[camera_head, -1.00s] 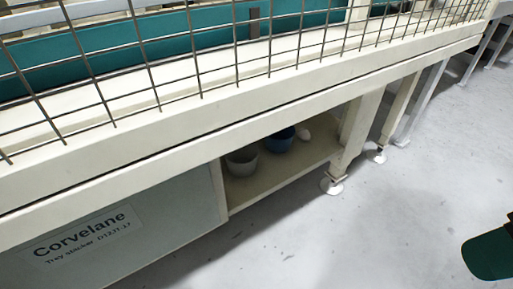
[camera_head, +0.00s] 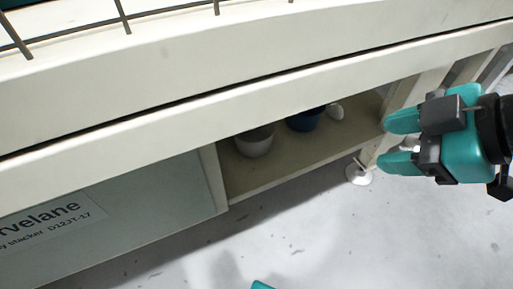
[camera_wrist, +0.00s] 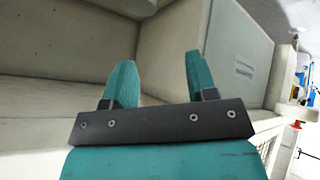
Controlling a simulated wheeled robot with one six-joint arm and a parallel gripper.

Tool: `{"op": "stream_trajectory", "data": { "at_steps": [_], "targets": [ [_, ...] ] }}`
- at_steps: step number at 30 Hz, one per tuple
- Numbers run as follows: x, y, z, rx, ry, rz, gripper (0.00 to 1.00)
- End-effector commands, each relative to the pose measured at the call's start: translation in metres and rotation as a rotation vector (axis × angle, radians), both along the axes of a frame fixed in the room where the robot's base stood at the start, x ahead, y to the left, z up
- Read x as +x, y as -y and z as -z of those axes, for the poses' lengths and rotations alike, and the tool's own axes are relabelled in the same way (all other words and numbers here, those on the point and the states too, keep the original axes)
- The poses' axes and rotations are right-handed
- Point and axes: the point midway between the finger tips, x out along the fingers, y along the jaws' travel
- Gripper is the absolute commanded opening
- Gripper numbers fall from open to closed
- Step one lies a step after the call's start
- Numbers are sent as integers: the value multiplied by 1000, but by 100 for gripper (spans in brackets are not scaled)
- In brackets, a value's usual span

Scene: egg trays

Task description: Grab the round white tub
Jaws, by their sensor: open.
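The round white tub (camera_head: 255,143) stands on a low shelf under the machine, near the shelf's left side panel, its upper part shadowed by the beam above. My gripper (camera_head: 387,142) is in the head view to the right of the shelf opening, apart from the tub, with its teal fingers pointing left. The fingers are spread and nothing is between them. In the wrist view my gripper (camera_wrist: 158,75) also shows open and empty. A pale rounded object at the top edge there is cut off, and I cannot tell what it is.
The shelf (camera_head: 285,168) lies beneath a long cream beam (camera_head: 250,100). A machine leg with a round foot (camera_head: 359,174) stands at right. The floor in front is clear.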

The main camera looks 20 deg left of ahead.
Motion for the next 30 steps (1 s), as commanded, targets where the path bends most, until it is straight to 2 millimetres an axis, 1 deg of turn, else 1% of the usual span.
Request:
{"op": "stream_trajectory", "data": {
  "at_steps": [1,3,7,9,12,15,19,22,26,29,30],
  "targets": [
    [7,-12,33,11,121,-100,52],
    [18,-28,54,19,321,-235,52],
    [37,-54,92,-14,706,-442,52],
    [46,-65,112,-59,909,-529,52],
    [55,-77,136,-148,1161,-625,52],
    [63,-83,153,-249,1355,-690,52],
    [68,-87,165,-353,1510,-738,52],
    [71,-90,167,-395,1562,-756,52],
    [78,-99,166,-408,1576,-763,52],
    [86,-110,168,-407,1575,-764,52],
    [92,-119,172,-405,1580,-765,52]
  ]
}}
